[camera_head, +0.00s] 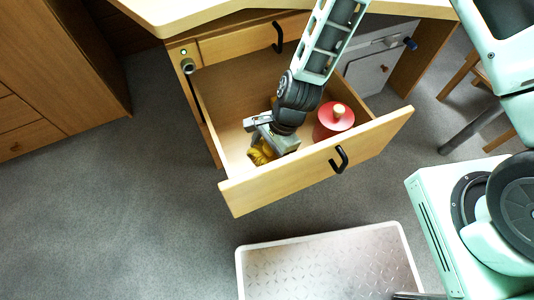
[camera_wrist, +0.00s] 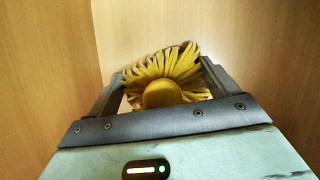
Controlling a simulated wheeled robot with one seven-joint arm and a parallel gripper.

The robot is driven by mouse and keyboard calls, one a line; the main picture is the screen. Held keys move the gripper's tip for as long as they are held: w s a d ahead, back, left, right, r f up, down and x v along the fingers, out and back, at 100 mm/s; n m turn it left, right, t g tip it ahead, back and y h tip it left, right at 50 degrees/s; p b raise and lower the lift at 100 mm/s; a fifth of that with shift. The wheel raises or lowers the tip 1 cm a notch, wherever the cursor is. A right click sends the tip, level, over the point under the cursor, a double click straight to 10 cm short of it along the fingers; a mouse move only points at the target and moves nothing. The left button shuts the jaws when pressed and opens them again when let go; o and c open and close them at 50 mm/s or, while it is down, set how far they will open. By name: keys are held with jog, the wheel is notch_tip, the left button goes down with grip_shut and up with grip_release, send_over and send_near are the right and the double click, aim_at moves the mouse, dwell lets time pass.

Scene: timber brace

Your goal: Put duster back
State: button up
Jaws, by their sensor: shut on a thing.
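The duster (camera_head: 261,153) has yellow strands and is low inside the open wooden drawer (camera_head: 229,195), at its front left. In the wrist view the duster (camera_wrist: 165,73) sits between the two fingers, its strands fanned out beyond a round yellow part. My gripper (camera_head: 256,134) reaches down into the drawer from above and is shut on the duster. It also shows in the wrist view (camera_wrist: 162,88), close to the drawer's wooden walls. I cannot tell whether the duster touches the drawer bottom. Part of it is hidden by my gripper.
A red round container (camera_head: 334,119) with a light knob stands in the drawer, right of my gripper. The drawer's black handle (camera_head: 339,159) faces front. The desk top (camera_head: 200,12) overhangs behind. A metal-topped platform (camera_head: 325,265) lies on the floor in front. Grey floor at left is clear.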

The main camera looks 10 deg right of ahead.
jog(key=o, duration=0.9)
jog(key=shift+f, duration=0.1)
jog(key=shift+c, duration=0.2)
jog(key=p+v, duration=0.4)
jog(key=v, duration=0.8)
jog(key=s+d+r+n+h, duration=0.1)
jog(key=s+r+n, duration=0.3)
jog(key=r+n, duration=0.3)
jog(key=s+d+r+n+t+h, duration=0.1)
jog(key=s+r+n, duration=0.3)
jog(key=r, duration=0.5)
jog(key=s+d+r+n+t+h, duration=0.1)
jog(key=s+d+r+n, duration=0.2)
jog(key=s+r+n, duration=0.2)
notch_tip(320, 180, up, 3)
jog(key=n, duration=0.4)
jog(key=shift+n+h, duration=0.3)
